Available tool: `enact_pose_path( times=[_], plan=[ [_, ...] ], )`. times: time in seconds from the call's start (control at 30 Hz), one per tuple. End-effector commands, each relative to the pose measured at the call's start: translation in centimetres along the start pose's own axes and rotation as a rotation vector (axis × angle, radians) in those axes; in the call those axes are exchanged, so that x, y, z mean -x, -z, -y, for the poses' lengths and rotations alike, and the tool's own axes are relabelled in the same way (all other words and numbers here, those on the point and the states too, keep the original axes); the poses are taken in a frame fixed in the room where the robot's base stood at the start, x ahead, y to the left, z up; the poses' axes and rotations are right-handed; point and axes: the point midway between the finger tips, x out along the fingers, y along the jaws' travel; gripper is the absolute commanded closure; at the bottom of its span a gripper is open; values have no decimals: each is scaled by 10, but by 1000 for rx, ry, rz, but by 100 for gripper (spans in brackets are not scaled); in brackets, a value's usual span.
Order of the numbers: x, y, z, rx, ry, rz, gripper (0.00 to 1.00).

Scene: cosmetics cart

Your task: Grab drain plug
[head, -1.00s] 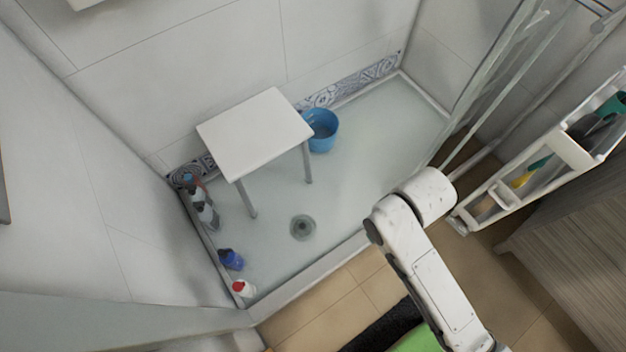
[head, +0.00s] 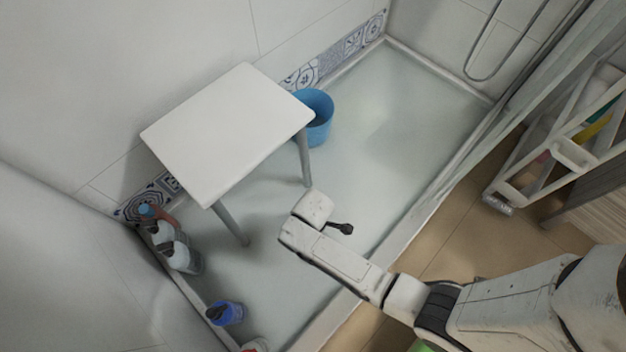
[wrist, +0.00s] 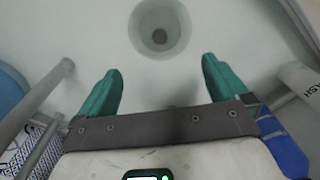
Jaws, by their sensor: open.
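The round grey drain (wrist: 159,22) is in the shower floor at the top middle of the wrist view. A small dark round piece, seemingly the drain plug (wrist: 159,36), shows at its centre. My gripper (wrist: 161,66) is open, with two green fingers spread apart and nothing between them. The fingertips are just below the drain in the picture, left and right of its line; their height above the floor is hard to judge. In the head view my arm reaches over the shower tray and hides the drain.
A white stool (head: 230,128) stands left of my arm, its legs close by. A blue bucket (head: 317,118) is behind it. A white rack (head: 570,150) stands at right. The tray floor (head: 420,110) toward the back right is clear.

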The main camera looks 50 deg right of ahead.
Motion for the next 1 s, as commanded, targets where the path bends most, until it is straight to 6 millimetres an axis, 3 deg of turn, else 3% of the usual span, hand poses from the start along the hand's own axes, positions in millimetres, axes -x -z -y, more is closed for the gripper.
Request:
enact_pose_path(
  times=[0.03,0.43,0.77,1.0],
  plan=[
    [-16,1,-2,16,-2,3,0],
    [-69,2,-2,46,-3,8,0],
    [-88,1,-2,45,-2,8,0],
    [-117,-2,0,44,-2,8,0]
  ],
)
